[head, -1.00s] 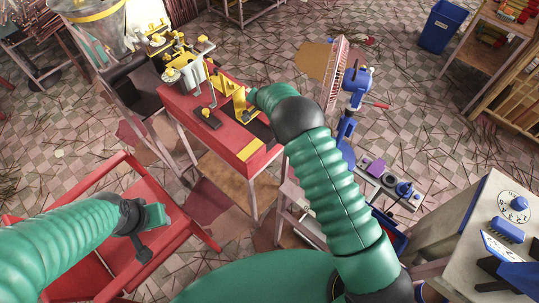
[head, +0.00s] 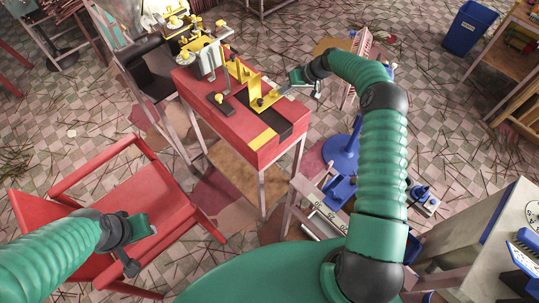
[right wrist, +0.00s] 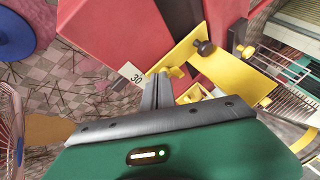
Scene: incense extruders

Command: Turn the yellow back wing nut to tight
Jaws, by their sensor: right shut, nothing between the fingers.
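My right gripper (head: 286,90) is shut and empty at the right side of the red table, beside a yellow upright bracket (head: 254,85). In the right wrist view its closed fingertips (right wrist: 158,76) point at a yellow plate (right wrist: 186,55). A small yellow wing-shaped piece (right wrist: 176,71), which looks like the wing nut, sits at the plate's lower edge just right of the fingertips. I cannot tell if they touch, nor how the nut is turned. My left gripper (head: 143,243) is over the red chair, far from the bracket; its jaw state is unclear.
The red table (head: 225,125) also bears a grey metal frame (head: 208,62) and a dark block with a yellow knob (head: 220,103). A dark knob (right wrist: 205,47) sits on the yellow plate. The red chair (head: 165,190) stands front left. A blue fan base (head: 341,153) stands right.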

